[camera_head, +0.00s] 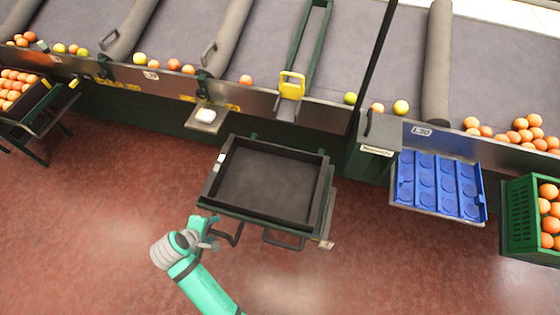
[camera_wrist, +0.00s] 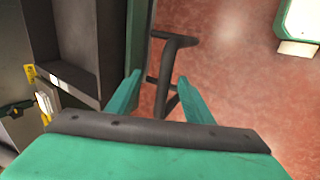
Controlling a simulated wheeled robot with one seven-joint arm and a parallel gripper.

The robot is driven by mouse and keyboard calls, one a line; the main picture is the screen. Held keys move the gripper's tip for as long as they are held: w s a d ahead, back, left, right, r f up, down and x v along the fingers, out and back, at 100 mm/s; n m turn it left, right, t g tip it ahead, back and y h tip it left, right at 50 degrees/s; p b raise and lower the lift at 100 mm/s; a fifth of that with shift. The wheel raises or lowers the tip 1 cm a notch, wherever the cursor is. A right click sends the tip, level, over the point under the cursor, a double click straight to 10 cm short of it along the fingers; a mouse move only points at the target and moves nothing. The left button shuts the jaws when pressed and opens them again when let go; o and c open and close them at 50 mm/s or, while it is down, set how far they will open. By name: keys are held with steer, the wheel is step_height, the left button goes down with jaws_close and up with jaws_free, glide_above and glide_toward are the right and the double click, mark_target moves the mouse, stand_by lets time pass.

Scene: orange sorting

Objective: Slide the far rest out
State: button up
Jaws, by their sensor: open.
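A black, shallow, empty tray (camera_head: 267,147) sits on a dark green stand in front of the belt in the head view. Two dark handle loops stick out from the stand's front: a left one (camera_head: 238,236) beside my gripper and a right one (camera_head: 283,242). I cannot tell which belongs to the far rest. My gripper (camera_head: 212,232) is open at the front left corner of the stand. In the wrist view a dark bent handle (camera_wrist: 172,62) shows between and beyond my open green fingers (camera_wrist: 160,84). Whether they touch it is unclear.
A blue tray with round pockets (camera_head: 437,185) sits to the right. A green crate of oranges (camera_head: 520,215) stands at the far right. The belt's metal edge (camera_head: 330,111) runs behind the stand. The red floor (camera_head: 120,180) is open in front and left.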

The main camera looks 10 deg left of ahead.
steer(key=shift+r, duration=3.35)
steer(key=shift+w, duration=0.1)
